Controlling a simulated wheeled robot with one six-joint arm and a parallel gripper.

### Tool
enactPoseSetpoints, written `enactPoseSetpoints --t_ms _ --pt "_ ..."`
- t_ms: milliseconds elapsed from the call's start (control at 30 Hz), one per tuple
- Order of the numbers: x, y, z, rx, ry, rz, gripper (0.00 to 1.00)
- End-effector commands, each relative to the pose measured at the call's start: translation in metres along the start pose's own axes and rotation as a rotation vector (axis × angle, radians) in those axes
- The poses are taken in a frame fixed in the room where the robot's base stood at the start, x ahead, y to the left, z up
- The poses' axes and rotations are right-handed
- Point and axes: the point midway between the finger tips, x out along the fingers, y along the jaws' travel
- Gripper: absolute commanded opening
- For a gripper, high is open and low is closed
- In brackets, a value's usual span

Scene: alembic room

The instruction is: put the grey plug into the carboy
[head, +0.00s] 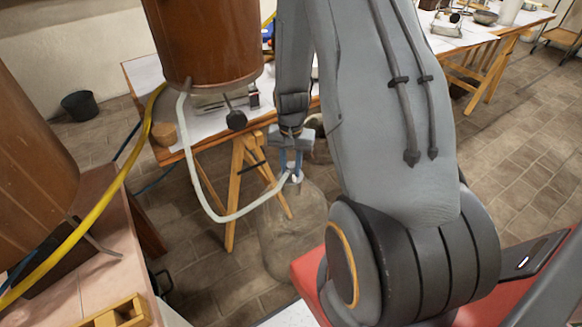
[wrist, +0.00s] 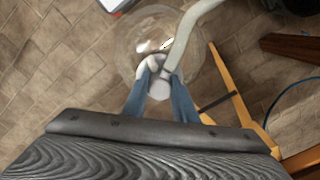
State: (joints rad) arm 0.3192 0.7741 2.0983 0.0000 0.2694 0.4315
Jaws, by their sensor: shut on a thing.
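My gripper (head: 291,163) hangs pointing down beyond my arm, its blue fingers shut on the grey plug (head: 296,179). In the wrist view, the fingers (wrist: 157,78) close on the pale plug (wrist: 159,89), and a pale hose (wrist: 187,38) runs off from it to the upper right. The carboy (head: 284,240) is clear glass and stands on the floor below the gripper. Its round body (wrist: 140,28) shows behind the plug in the wrist view. The plug hides the carboy's mouth there, so I cannot tell whether they touch.
The hose (head: 216,212) loops down from a copper vessel (head: 205,45) at upper left. A trestle table (head: 135,72) stands behind, its wooden leg (head: 236,190) close left of the carboy. A yellow hose (head: 122,172) crosses at left. Tiled floor (head: 515,165) is open at right.

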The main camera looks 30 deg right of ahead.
Motion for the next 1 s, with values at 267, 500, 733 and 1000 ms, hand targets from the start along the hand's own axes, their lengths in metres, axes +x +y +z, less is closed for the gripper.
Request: enactPoseSetpoints --t_ms 267,500,733,1000 --pt "0.0027 0.0 -0.0001 0.0 0.0 0.0 0.03" --pt "0.0025 0.0 -0.0001 0.0 0.0 0.0 0.47" --pt "0.0026 0.0 -0.0001 0.0 0.0 0.0 0.47" --pt "0.0025 0.0 -0.0001 0.0 0.0 0.0 0.47"
